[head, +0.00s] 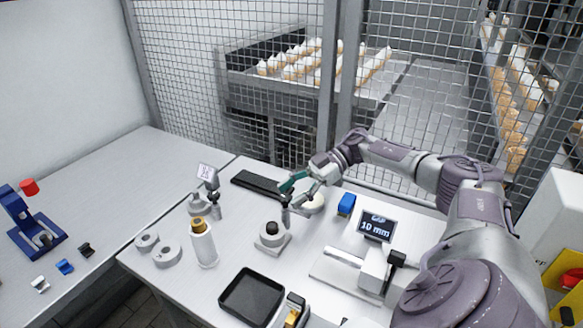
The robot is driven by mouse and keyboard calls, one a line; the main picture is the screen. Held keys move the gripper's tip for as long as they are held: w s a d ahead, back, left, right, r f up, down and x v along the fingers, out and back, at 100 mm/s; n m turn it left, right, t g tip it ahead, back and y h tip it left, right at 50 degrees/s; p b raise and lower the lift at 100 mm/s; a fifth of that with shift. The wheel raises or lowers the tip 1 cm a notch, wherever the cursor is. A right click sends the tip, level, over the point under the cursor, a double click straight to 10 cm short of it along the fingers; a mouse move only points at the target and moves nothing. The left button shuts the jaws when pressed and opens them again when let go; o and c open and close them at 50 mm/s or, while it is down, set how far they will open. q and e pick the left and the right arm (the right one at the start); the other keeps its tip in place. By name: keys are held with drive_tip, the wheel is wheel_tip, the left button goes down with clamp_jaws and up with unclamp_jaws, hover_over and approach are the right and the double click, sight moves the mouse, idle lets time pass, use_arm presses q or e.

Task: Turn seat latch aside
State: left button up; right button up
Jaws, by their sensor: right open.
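A small square grey seat (272,243) with a black round top stands on the white table, left of the measuring device. I cannot make out a separate latch on it at this size. My right gripper (287,205) is open, just above and behind the seat, with its fingers pointing down. A teal part (293,181) shows at the gripper; I cannot tell whether it belongs to it. The fingertips look close to the seat's top, but I cannot tell whether they touch. My left gripper is not in view.
A white bottle (203,243), grey rings (167,255), a black tray (252,298) and a dark keyboard-like bar (257,186) surround the seat. A blue block (346,205) and a display reading 10 mm (377,226) stand to the right. A mesh fence (240,95) closes the back.

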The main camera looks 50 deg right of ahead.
drive_tip(key=v, duration=0.7)
drive_tip(key=shift+r, duration=0.2)
